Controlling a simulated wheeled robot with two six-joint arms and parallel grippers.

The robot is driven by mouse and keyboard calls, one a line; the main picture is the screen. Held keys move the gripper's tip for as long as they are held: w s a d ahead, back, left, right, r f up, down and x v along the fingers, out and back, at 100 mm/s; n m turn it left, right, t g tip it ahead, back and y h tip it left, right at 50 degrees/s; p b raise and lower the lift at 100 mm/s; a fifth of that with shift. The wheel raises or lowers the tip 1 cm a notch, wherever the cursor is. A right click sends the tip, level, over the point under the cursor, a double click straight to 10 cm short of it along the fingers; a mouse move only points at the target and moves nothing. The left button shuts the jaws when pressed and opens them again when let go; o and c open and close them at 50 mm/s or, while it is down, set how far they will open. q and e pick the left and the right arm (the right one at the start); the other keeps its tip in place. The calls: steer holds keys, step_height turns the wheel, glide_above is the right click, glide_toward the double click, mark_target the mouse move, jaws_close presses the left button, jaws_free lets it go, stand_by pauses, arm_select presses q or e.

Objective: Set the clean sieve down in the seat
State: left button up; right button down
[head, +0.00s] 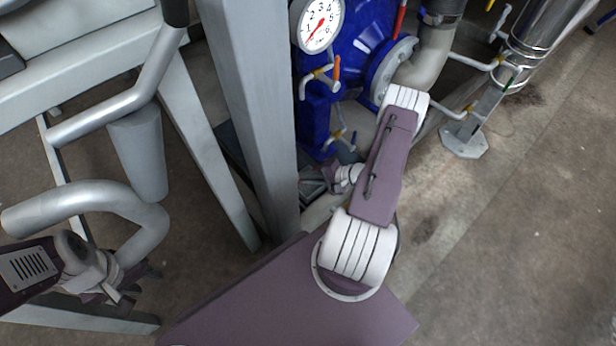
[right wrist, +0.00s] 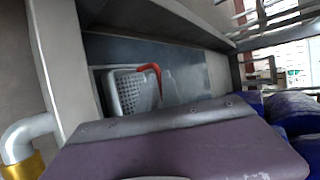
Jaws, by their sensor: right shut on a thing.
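My right gripper (head: 316,180) is low between the grey post and the blue housing, and it is shut on a small grey thing that I take to be the clean sieve; the post and my arm hide much of it. In the right wrist view a pale perforated basket (right wrist: 128,92) with a red handle (right wrist: 154,72) shows beyond my purple wrist, which hides the fingertips. I cannot tell whether this basket is the held one. I cannot make out the seat. My left gripper (head: 136,286) is at the lower left, with fingers apart and nothing between them.
The grey post (head: 250,110) stands just left of my right gripper. The blue housing (head: 350,60) with a dial gauge (head: 320,24) is behind it. Grey pipes (head: 90,205) crowd my left gripper. The floor at the right (head: 520,220) is clear.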

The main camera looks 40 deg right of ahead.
steer(key=shift+f+b, duration=0.4)
steer(key=shift+f, duration=0.3)
steer(key=c, duration=1.5)
jaws_free()
steer(key=shift+r, duration=0.15)
steer(key=p+v, duration=0.6)
steer(key=v, duration=0.3)
steer(key=shift+p, duration=0.3)
